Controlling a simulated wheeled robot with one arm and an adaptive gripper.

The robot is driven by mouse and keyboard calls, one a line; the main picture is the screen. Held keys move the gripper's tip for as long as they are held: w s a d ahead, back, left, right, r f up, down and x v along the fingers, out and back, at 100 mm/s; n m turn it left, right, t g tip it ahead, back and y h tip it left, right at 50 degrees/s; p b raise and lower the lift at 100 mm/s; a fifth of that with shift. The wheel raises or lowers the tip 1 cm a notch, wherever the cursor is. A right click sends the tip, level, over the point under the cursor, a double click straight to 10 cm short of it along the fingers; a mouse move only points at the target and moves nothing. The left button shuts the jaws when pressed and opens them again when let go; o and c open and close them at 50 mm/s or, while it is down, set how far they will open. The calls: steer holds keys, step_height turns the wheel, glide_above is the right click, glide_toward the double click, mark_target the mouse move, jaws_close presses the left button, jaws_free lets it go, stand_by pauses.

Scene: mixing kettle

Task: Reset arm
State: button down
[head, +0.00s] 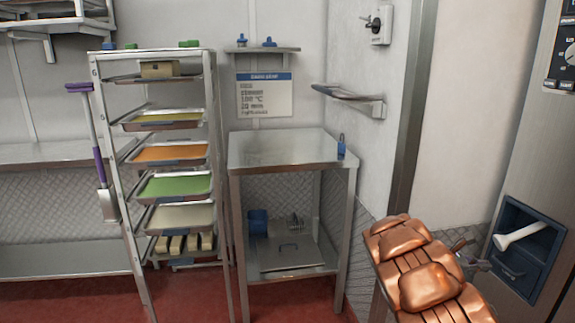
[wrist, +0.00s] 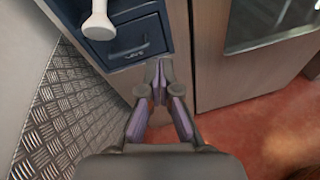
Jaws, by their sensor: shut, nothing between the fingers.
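My gripper (wrist: 158,68) is in the middle of the wrist view, with its purple-padded fingers closed together and nothing between them. The gripper is apart from the handle.
A tray rack (head: 97,80) stands at the left, with a steel table (head: 280,148) right of it.

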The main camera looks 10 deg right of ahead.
steer(key=s+a+r+m+g+y, duration=0.1)
steer(key=s+a+r+m+y, duration=0.2)
steer(key=s+a, duration=0.4)
steer(key=s+a+r+m+g+y, duration=0.2)
steer(key=s+a+r+m, duration=0.15)
steer(key=s+m, duration=0.35)
steer(key=s+a+f+m+t+y, duration=0.1)
steer(key=s+a+f+m+y, duration=0.15)
steer(key=s+a, duration=0.65)
steer(key=s+a+f+m+y, duration=0.1)
steer(key=s+a+y, duration=0.35)
steer(key=a, duration=0.85)
steer(key=s+a+f+m+t+y, duration=0.1)
steer(key=s+a+f+y, duration=0.15)
steer(key=s+a, duration=0.75)
steer(key=s+p+v, duration=0.2)
steer(key=p+v, duration=0.9)
steer(key=v, duration=0.1)
steer(key=s+p+v, duration=0.1)
steer(key=p+v, duration=1)
steer(key=v, duration=0.1)
steer(key=shift+s+r+t+y, duration=0.3)
steer(key=shift+s+r+y, duration=0.05)
steer(key=shift+r, duration=0.1)
steer(key=shift+d+m, duration=0.25)
